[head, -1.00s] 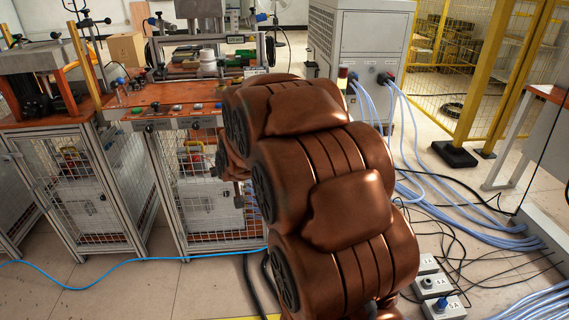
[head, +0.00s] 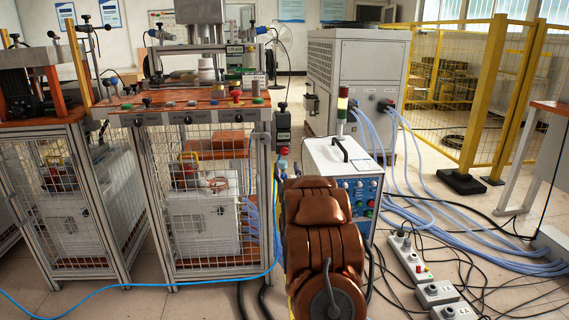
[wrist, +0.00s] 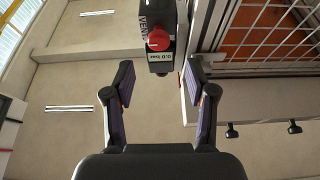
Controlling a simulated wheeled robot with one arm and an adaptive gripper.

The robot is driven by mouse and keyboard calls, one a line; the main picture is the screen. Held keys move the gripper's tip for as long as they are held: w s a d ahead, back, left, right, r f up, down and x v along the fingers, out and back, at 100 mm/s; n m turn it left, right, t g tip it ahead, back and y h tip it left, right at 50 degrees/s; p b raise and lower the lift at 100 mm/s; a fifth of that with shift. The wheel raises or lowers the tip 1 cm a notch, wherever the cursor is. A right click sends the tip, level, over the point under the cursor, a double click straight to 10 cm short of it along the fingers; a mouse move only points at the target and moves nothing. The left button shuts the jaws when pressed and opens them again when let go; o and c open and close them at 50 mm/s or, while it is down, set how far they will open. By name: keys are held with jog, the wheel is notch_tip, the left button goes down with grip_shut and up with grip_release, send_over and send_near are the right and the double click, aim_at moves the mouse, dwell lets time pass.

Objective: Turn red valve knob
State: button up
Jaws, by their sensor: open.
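The red valve knob (wrist: 158,38) is round and sits on a dark box (wrist: 161,62) marked "VENT" and "0.0 bar" in the wrist view. In the head view, the dark box (head: 283,124) is mounted by the right front post of the bench, with a small red spot low on it. My gripper (wrist: 160,80) is open and empty. Its two fingers stand apart on either side of the line to the knob, which lies just beyond the fingertips, apart from them. In the head view my arm hides most of the gripper.
The bench (head: 200,105) with buttons and a mesh cage stands left of my arm. A white cabinet (head: 340,165) with blue front stands close to the right. Cables and socket strips (head: 411,262) lie on the floor. A yellow fence (head: 484,100) is at right.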

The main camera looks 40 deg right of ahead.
aim_at(285, 152)
jog(key=shift+b+x, duration=1.15)
jog(key=shift+x, duration=2.7)
grip_shut()
